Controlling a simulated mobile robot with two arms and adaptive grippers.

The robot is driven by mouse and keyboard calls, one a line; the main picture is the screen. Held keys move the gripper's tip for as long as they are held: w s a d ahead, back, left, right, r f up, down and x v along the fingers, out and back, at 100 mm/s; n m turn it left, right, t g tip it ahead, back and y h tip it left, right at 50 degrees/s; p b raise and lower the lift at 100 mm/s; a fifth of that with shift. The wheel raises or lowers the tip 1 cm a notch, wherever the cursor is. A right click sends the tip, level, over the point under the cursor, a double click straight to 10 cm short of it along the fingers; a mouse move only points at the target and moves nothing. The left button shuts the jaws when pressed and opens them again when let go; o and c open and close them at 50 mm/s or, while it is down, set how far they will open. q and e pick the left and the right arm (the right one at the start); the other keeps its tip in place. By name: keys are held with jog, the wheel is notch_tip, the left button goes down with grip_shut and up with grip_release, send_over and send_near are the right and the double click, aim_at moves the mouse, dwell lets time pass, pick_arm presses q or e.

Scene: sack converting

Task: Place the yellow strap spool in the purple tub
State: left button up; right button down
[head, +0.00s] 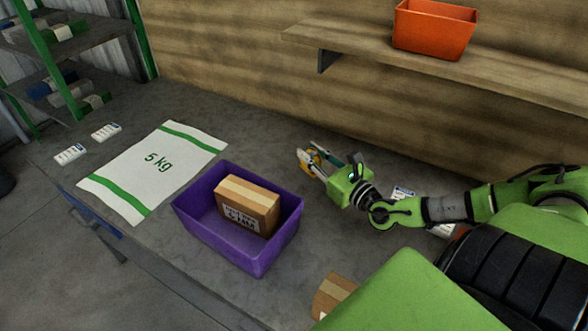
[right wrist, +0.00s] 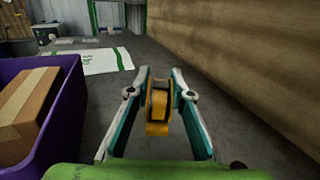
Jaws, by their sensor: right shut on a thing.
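The yellow strap spool (right wrist: 158,110) is between the fingers of my right gripper (right wrist: 159,82) in the right wrist view. My right gripper (head: 316,159) is shut on it, and the spool (head: 314,159) shows partly behind the fingers in the head view. The purple tub (head: 235,244) stands on the bench to the left of and nearer than the gripper. A brown cardboard box (head: 247,204) sits inside the tub. The tub's wall (right wrist: 66,105) is at the left in the right wrist view, apart from the gripper. My left gripper is not in view.
A flat white 5 kg sack (head: 157,168) lies on the bench left of the tub. An orange bin (head: 433,29) stands on a wall shelf (head: 510,69) at the back right. Another cardboard box (head: 331,294) is at the front. Bench space behind the tub is clear.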

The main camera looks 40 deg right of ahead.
notch_tip(320, 180, down, 7)
jog(key=shift+s+f+b, duration=0.1)
jog(key=shift+f+b, duration=0.1)
jog(key=shift+b, duration=0.2)
jog(key=shift+f, duration=0.15)
jog(key=c, duration=1.8)
grip_release()
